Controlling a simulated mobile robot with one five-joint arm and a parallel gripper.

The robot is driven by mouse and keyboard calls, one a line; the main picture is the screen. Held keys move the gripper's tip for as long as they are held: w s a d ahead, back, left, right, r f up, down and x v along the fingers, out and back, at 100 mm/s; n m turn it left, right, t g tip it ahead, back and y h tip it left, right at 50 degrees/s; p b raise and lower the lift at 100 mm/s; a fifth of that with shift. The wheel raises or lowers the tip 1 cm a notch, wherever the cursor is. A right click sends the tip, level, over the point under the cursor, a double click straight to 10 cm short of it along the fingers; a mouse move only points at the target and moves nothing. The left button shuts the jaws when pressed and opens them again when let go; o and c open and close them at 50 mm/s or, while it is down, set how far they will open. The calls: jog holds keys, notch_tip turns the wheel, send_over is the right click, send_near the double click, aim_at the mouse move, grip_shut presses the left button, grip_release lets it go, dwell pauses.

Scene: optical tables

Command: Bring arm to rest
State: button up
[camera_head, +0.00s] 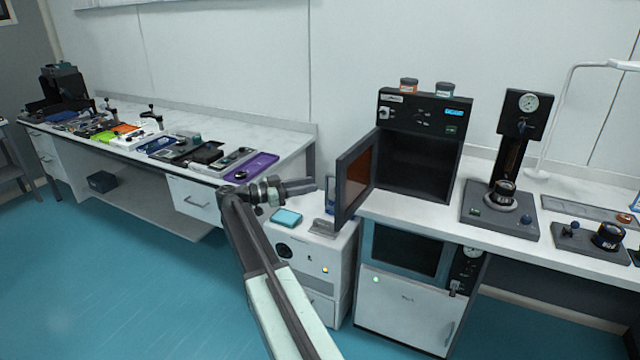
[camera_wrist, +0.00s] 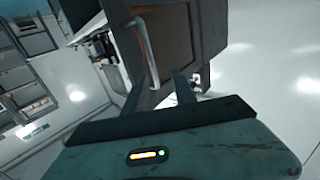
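My arm reaches forward from the bottom of the head view, bent at the elbow. My gripper (camera_head: 302,187) points right, in front of the gap between the two benches and left of the open door (camera_head: 357,178) of a black cabinet. Whether the fingers touch the door cannot be told.
The black cabinet (camera_head: 418,147) stands on the right bench, its inside dark. A gauge stand (camera_head: 510,150) is right of it. A low white unit (camera_head: 310,262) stands beneath my gripper. The left bench holds many devices and a purple tray (camera_head: 251,167). Blue floor (camera_head: 120,290) is clear at left.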

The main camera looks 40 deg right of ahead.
jog(key=shift+v, duration=1.05)
